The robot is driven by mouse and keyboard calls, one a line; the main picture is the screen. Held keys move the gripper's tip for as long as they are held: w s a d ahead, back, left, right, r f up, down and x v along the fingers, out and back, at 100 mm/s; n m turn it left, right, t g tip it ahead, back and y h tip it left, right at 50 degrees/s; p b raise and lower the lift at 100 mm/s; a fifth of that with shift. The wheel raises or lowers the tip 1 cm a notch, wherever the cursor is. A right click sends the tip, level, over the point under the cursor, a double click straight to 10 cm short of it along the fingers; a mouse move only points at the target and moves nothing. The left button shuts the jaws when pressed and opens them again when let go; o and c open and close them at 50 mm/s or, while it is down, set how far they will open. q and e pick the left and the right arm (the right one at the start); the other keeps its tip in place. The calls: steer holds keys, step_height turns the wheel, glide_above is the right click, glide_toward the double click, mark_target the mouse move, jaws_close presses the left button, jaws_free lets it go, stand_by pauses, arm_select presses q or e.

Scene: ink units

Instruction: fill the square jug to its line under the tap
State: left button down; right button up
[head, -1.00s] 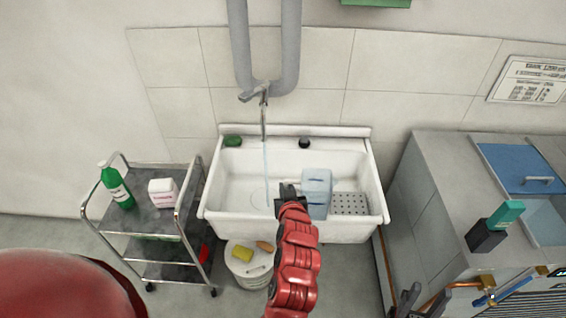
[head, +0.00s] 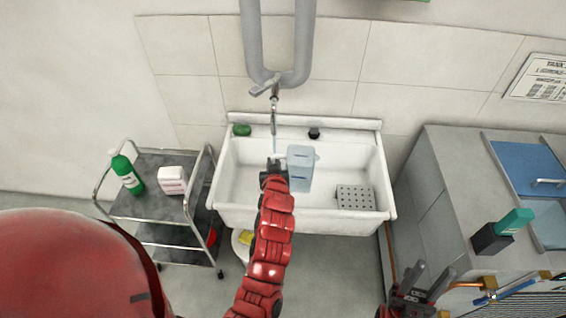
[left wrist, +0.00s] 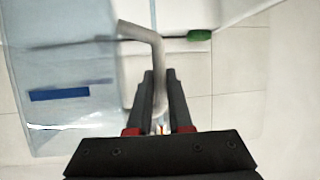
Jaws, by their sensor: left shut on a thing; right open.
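The square jug (head: 303,155) is pale, see-through blue with a darker blue line mark, and is upright over the basin of the white sink (head: 235,213). My left gripper (head: 274,165) is shut on its handle, at the jug's left side. The left wrist view shows the grey handle (left wrist: 155,45) between the fingers and the blue line (left wrist: 60,94) on the jug's wall. The tap (head: 266,87) runs a thin stream (head: 274,125) that comes down left of the jug's body, close to my gripper; its lower end is hidden. My right gripper (head: 426,282) is open and empty at lower right.
A perforated plate (head: 355,197) lies in the basin's right part. Green soap (head: 242,129) and a dark plug (head: 314,133) are on the back ledge. A trolley (head: 150,206) with bottles stands left, a grey counter (head: 446,165) right. The basin's left part is clear.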

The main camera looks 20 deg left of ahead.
arm_select(q)
steer(key=w+a+f+p, duration=0.1)
steer(key=w+a+f, duration=0.1)
steer(key=a, duration=0.7)
steer(key=shift+x, duration=0.75)
steer(key=shift+r, duration=0.1)
stand_by(6.2)
